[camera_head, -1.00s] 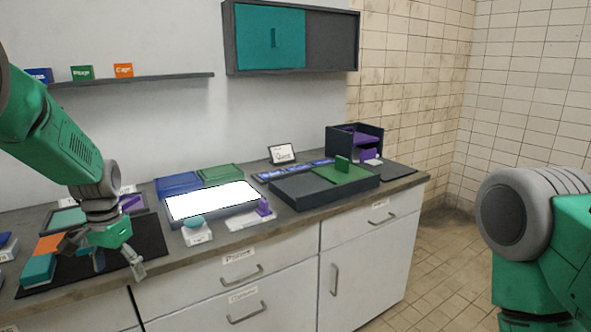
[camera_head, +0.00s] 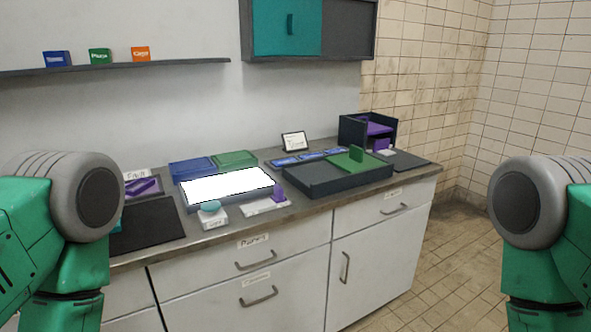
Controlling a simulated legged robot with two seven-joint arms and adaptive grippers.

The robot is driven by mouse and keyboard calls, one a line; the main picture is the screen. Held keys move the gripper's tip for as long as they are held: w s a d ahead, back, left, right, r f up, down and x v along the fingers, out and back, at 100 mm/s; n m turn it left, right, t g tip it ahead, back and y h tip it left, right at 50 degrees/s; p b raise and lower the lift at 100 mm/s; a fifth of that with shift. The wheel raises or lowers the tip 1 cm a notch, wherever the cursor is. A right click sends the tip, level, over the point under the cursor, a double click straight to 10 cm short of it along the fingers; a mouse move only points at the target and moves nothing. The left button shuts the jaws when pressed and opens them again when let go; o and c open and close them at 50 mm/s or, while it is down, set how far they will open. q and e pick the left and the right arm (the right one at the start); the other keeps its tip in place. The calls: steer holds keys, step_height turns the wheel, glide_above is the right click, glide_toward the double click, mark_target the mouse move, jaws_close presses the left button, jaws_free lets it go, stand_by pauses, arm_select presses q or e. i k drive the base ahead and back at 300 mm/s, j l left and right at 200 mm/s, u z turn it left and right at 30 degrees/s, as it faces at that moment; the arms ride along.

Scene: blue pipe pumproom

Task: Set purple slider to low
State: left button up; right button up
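A purple slider knob (camera_head: 278,194) stands upright on a white plate (camera_head: 258,208), at the plate's right end, on the counter in front of the bright white panel (camera_head: 228,185). Any marking for low on the plate is too small to read. Neither of my grippers is in view. Only the upper parts of my left and right arms show, at the left and right edges of the picture, both well apart from the slider.
A teal button (camera_head: 210,206) on a white base stands left of the slider plate. A dark tray (camera_head: 310,188) with a green part lies to its right. A purple piece (camera_head: 144,187) lies in a tray at left. The dark mat (camera_head: 150,232) looks bare.

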mark_target(278, 197)
steer(key=i+z, duration=0.3)
steer(key=i, duration=0.2)
steer(key=i+j+z, duration=0.3)
steer(key=i, duration=0.15)
steer(key=l, duration=0.1)
